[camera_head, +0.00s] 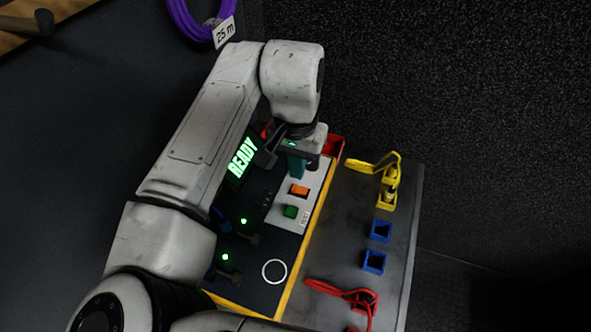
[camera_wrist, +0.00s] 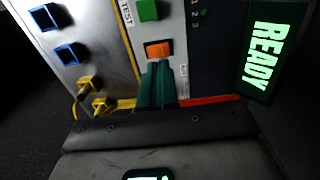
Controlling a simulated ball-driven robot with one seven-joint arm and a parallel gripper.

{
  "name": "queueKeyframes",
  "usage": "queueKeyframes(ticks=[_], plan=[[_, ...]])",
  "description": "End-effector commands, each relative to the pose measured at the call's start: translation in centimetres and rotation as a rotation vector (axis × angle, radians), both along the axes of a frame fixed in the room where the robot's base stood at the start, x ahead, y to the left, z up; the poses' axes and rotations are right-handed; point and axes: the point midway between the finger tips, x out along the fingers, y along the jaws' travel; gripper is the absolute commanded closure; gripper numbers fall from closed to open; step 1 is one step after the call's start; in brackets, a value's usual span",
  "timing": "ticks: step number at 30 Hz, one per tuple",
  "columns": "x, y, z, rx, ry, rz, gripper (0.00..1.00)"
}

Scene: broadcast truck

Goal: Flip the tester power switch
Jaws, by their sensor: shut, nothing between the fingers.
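The tester (camera_head: 255,290) is a dark panel with a yellow edge and a pale strip on its right. On that strip an orange switch (camera_head: 299,190) sits above a green button (camera_head: 290,211), near a TEST label. The tester's display (camera_head: 242,157) glows green with READY. My gripper (camera_head: 297,174) is shut and empty, its teal fingers pointing down over the strip just beyond the orange switch. In the wrist view the fingertips (camera_wrist: 158,64) are right at the near edge of the orange switch (camera_wrist: 158,49); I cannot tell whether they touch it.
A grey board (camera_head: 345,260) with blue sockets (camera_head: 380,231), a yellow cable (camera_head: 388,180) and a red cable (camera_head: 345,292) lies right of the tester. Something red (camera_head: 334,148) stands behind the gripper. A purple cable coil (camera_head: 195,20) hangs at the top.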

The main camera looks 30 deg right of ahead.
Motion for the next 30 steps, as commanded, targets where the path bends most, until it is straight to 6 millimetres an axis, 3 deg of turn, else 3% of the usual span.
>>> queueKeyframes(ticks=[6, 12, 18, 30], plan=[[0.7, 0.5, 4.9, -0.002, -0.006, -0.001, 1.0], [1.1, 0.8, 7.9, 0.0, -0.005, 0.0, 1.0], [1.2, 0.9, 9.2, 0.0, -0.003, -0.001, 1.0], [1.2, 1.0, 9.3, 0.0, -0.003, 0.0, 1.0]])
